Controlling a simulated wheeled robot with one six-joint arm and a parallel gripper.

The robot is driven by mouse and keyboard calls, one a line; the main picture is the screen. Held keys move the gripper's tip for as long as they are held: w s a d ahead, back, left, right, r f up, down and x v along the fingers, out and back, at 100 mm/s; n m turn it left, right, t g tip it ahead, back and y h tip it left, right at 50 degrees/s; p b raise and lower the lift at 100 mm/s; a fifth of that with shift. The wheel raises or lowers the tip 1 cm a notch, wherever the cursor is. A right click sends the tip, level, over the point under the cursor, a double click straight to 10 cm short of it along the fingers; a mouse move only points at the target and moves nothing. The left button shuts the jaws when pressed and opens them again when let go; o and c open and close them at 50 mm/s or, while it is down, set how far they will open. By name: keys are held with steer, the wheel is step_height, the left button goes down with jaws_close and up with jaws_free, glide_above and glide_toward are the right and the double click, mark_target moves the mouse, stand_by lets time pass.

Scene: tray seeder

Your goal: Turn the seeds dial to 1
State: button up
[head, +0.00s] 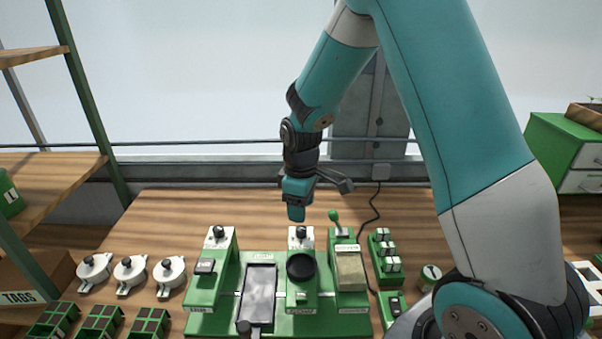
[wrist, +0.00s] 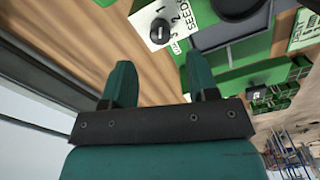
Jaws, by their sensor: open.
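The seeds dial is a small black knob (wrist: 159,32) on a white plate (wrist: 170,14) marked with numbers and SEEDS, at the top of the wrist view. The knob's exact setting is too small to tell. In the head view, a black knob (head: 300,232) on a white plate sits on the middle green post, behind a round black cup. My gripper (head: 296,215) hangs above and just behind this post, apart from the knob. In the wrist view, my gripper (wrist: 161,80) has its two teal fingers apart with nothing between them.
A second knob (head: 218,232) stands on the left green post. A green-topped lever (head: 334,216) is close right of the middle post. A black tray (head: 258,292) lies on the seeder. Several white round parts (head: 130,271) sit left. Bare wood lies behind the seeder.

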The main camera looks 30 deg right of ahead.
mark_target(301, 228)
step_height(301, 228, up, 11)
steer(key=b, duration=0.1)
steer(key=shift+r, duration=0.1)
stand_by(0.5)
steer(key=s+a+r+y, duration=0.2)
steer(key=s+a, duration=0.6)
steer(key=s, duration=0.3)
steer(key=s+a+r+y, duration=0.1)
steer(key=s+a+y, duration=0.1)
steer(key=s+a, duration=0.7)
steer(key=s, duration=0.2)
steer(key=shift+s+a+r, duration=0.15)
steer(key=shift+s+r, duration=0.15)
steer(key=shift+r, duration=0.05)
